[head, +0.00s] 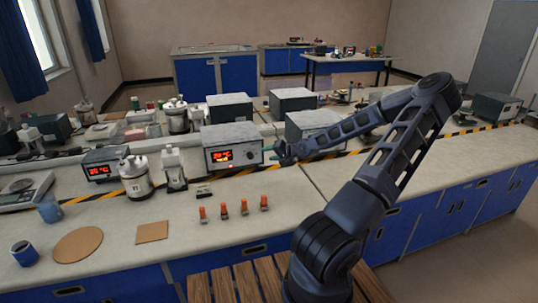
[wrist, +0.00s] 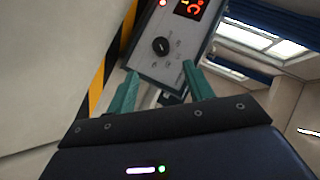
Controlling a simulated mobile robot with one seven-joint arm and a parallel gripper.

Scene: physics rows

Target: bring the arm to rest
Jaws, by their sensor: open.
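My gripper (head: 273,153) is at the end of my dark arm, which reaches from the lower right toward the left over the bench. In the wrist view my gripper (wrist: 160,88) shows two green fingers set apart, with nothing held between them. A grey box instrument (head: 232,147) with a lit orange-red display stands just left of the gripper in the head view. The front of that instrument (wrist: 172,45), with its black knob, fills the view beyond the fingers. Whether a fingertip touches it, I cannot tell.
Several orange-topped items (head: 223,210) stand on the bench (head: 190,234) in front of the instrument. A round cork mat (head: 78,245), a square mat (head: 152,232) and a blue mug (head: 24,252) lie to the left. More grey boxes (head: 292,102) stand behind. The bench front right of the orange-topped items is clear.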

